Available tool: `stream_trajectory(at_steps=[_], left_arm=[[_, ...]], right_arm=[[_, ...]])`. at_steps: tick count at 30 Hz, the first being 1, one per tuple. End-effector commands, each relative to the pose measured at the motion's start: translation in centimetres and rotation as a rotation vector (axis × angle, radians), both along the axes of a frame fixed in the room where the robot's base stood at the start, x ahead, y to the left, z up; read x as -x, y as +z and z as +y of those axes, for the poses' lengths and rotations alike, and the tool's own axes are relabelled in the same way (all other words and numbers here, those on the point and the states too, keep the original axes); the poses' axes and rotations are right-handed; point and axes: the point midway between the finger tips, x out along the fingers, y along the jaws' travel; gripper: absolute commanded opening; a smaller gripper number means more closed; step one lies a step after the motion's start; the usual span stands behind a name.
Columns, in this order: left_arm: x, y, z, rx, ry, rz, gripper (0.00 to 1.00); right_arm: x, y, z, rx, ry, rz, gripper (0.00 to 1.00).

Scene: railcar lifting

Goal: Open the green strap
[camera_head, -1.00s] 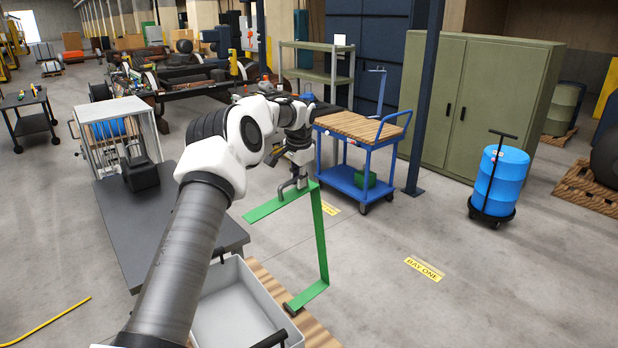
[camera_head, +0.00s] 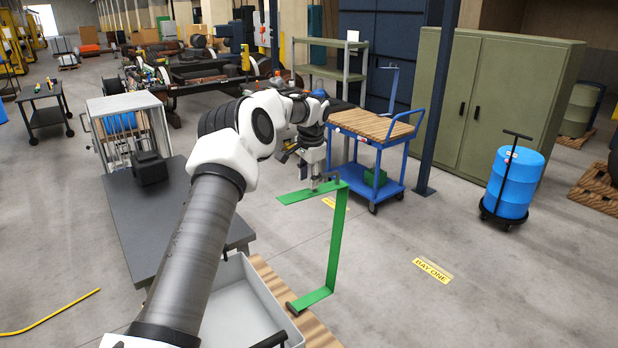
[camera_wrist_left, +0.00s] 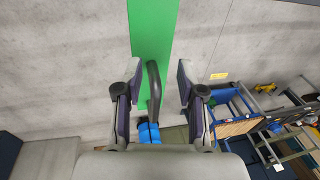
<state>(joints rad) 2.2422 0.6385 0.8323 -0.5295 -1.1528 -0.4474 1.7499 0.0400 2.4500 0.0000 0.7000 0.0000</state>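The green strap (camera_head: 338,235) is a stiff, bent bar. Its upper arm points left, its long middle part stands nearly upright, and its lower end meets a dark pivot (camera_head: 293,308) at the edge of a wooden deck. It also shows in the left wrist view (camera_wrist_left: 152,28), with a dark grey handle (camera_wrist_left: 153,85) on it. My left gripper (camera_head: 322,182) is at the strap's upper arm. In the wrist view its fingers (camera_wrist_left: 160,80) are apart, one on each side of the handle, with gaps showing. My right gripper is not in view.
A grey bin (camera_head: 235,312) and a dark table (camera_head: 150,225) lie beside my left arm. A blue trolley (camera_head: 345,175) stands behind the gripper. A blue drum (camera_head: 513,180) and a green cabinet (camera_head: 490,100) are at the right. The floor right of the strap is clear.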

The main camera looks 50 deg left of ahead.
Motion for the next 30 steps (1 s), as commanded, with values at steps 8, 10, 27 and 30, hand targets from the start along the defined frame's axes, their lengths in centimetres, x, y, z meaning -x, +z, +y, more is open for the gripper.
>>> stream_trajectory(at_steps=[8,10,27,30], left_arm=[[0.2,3.3,-0.6,-0.001,-0.001,-0.005,0.39],[0.4,5.1,-1.0,-0.002,-0.001,-0.005,0.39],[1.2,11.7,-2.2,0.0,0.0,0.002,0.39],[1.2,11.6,-2.2,0.001,0.0,0.002,0.39]], right_arm=[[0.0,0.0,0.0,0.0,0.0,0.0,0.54],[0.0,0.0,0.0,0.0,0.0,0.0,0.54],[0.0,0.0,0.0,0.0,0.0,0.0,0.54],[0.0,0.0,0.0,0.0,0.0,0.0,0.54]])
